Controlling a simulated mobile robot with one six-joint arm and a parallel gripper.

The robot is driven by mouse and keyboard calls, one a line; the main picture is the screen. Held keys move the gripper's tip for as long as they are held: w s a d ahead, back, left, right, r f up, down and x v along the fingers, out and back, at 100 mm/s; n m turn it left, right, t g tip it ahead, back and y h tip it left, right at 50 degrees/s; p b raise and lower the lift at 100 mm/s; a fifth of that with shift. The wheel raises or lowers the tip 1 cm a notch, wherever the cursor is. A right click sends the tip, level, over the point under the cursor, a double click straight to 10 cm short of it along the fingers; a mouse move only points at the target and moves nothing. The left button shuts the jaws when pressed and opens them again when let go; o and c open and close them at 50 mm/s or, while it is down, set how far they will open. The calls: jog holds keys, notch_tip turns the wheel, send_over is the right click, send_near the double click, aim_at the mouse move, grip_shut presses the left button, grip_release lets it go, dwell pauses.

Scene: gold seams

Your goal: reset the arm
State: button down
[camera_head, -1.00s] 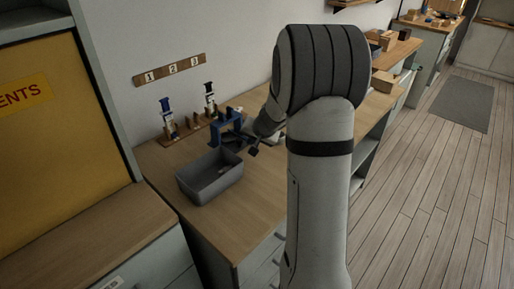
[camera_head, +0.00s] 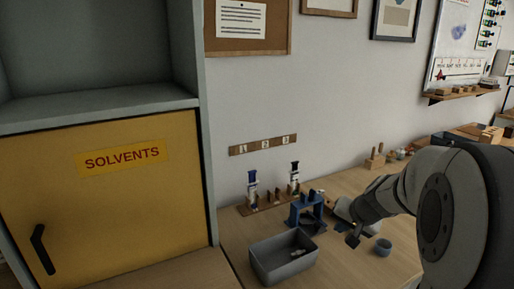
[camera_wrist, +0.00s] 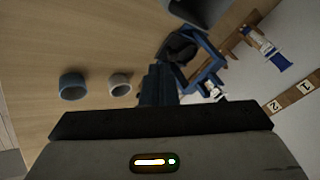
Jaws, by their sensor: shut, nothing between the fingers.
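My gripper (camera_head: 354,238) is shut and empty, held over the wooden worktop (camera_head: 345,265) just right of a blue frame-like stand (camera_head: 306,210). In the wrist view my fingers (camera_wrist: 157,84) are together, close beside the blue stand (camera_wrist: 212,78); I cannot tell whether they touch. My arm comes in from the right of the head view and hides part of the worktop.
A grey bin (camera_head: 265,272) with small pale items inside stands in front of the stand. Behind is a wooden rack (camera_head: 272,203) below a 1-2-3 number strip (camera_head: 262,145). A blue cup (camera_head: 383,248) stands to the right. A yellow solvents cabinet (camera_head: 110,205) is at left.

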jog(key=s+a+r+n+g+p, duration=0.1)
jog(key=s+a+r+n+p, duration=0.1)
jog(key=s+a, duration=0.2)
jog(key=s+a+r+n+g+h+p, duration=0.1)
jog(key=s+a, duration=0.3)
jog(key=s, duration=0.6)
jog(key=s+a+r+n+g+p, duration=0.2)
jog(key=s+a+r+n+p, duration=0.1)
jog(key=s, duration=0.4)
jog(key=shift+s+a+r+h, duration=0.3)
jog(key=shift+s+a+r, duration=0.05)
jog(key=shift+a+r, duration=0.2)
